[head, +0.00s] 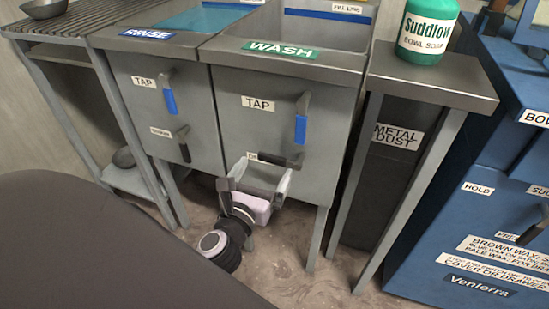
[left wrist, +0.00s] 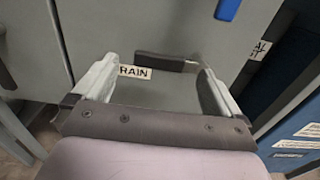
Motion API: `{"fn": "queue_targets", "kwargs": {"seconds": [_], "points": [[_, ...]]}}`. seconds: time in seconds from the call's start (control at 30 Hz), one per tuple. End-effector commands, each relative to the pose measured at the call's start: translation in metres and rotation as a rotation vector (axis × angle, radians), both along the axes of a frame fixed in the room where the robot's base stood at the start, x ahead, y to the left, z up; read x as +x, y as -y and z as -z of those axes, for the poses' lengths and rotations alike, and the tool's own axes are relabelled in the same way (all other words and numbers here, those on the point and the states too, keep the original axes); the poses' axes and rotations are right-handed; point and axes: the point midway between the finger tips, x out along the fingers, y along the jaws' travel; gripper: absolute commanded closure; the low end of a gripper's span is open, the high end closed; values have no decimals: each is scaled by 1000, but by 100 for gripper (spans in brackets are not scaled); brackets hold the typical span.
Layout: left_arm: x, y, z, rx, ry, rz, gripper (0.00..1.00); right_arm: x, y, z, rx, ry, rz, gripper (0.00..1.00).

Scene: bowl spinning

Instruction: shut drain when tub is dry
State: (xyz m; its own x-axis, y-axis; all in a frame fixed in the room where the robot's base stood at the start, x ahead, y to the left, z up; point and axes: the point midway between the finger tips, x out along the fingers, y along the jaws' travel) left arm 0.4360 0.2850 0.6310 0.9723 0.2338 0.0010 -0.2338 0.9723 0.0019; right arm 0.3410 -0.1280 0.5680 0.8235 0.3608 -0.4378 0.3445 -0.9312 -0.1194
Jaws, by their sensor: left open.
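The wash tub (head: 330,36) looks grey inside, with no water visible in the part I see. Its front has a dark drain lever (head: 283,160) lying roughly sideways beside a partly hidden label. In the left wrist view the lever (left wrist: 165,62) is right of a label reading "RAIN" (left wrist: 135,72), its first letter covered. My left gripper (head: 261,176) is open in front of the lever. In the left wrist view the lever shows between its spread fingers, and I cannot tell whether they touch it. My right gripper is not in view.
The rinse tub (head: 200,20) at left holds blue-green water; its drain lever (head: 183,145) points down. The wash tap lever (head: 302,118) has a blue grip and hangs down. A green soap bottle (head: 427,30) stands on the side table (head: 440,78). A blue cabinet (head: 470,215) is at right.

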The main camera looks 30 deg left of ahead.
Motion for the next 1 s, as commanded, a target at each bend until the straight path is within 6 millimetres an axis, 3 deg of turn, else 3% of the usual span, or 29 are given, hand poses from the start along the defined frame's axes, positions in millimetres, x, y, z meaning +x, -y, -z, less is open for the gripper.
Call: {"fn": "queue_targets", "kwargs": {"seconds": [0.4, 0.8, 0.83, 1.0], "points": [[48, -12, 0, 0, 0, 0, 1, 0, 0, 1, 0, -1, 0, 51], [55, -13, 0, -1, -2, 0, 1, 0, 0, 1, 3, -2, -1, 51], [55, -13, 0, -1, -2, 0, 4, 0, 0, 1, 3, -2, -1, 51], [54, -13, 0, -2, -1, 0, 60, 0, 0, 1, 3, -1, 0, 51]]}}
